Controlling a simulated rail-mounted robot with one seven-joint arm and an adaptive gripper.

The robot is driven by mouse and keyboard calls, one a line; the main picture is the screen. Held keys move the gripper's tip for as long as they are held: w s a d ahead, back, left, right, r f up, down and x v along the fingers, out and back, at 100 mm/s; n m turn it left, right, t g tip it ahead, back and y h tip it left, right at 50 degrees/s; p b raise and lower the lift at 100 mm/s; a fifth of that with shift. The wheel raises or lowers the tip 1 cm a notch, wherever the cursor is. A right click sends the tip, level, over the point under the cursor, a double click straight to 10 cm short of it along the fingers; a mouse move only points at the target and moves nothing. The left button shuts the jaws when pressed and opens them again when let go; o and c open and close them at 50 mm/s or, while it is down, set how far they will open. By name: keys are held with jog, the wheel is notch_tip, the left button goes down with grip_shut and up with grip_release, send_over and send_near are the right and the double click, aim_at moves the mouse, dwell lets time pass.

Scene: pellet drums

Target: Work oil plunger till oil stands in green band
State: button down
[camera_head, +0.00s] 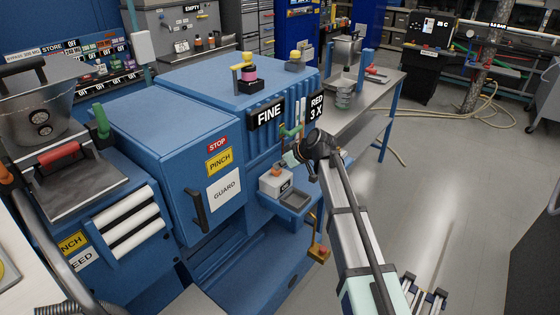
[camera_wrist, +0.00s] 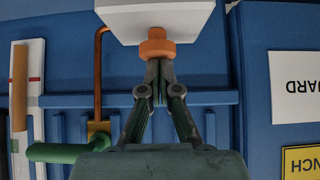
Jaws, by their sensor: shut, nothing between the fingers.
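The orange plunger knob (camera_wrist: 156,45) sits against a white box (camera_wrist: 155,15) in the wrist view, which appears upside down. My gripper (camera_wrist: 158,68) is shut and empty, its fingertips at the knob, touching or almost touching it. A gauge (camera_wrist: 36,90) with a tan column stands at the left of the wrist view.
A copper pipe (camera_wrist: 99,75) runs from beside the white box. A green handle (camera_wrist: 60,152) stands close to my gripper in the wrist view. A blue tray (camera_head: 292,199) is below the box. The guard door (camera_head: 207,180) is to the left; open floor lies right.

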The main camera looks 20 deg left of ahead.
jog(key=shift+f+b, duration=0.95)
jog(key=shift+b, duration=0.3)
jog(key=shift+s+r, duration=0.1)
jog(key=shift+d, duration=0.1)
jog(key=shift+r, duration=0.45)
notch_tip(320, 180, up, 3)
jog(key=shift+r+p, duration=0.1)
jog(key=shift+p, duration=0.6)
jog(key=b+v, duration=0.3)
jog(key=v, duration=0.7)
jog(key=shift+r, duration=0.15)
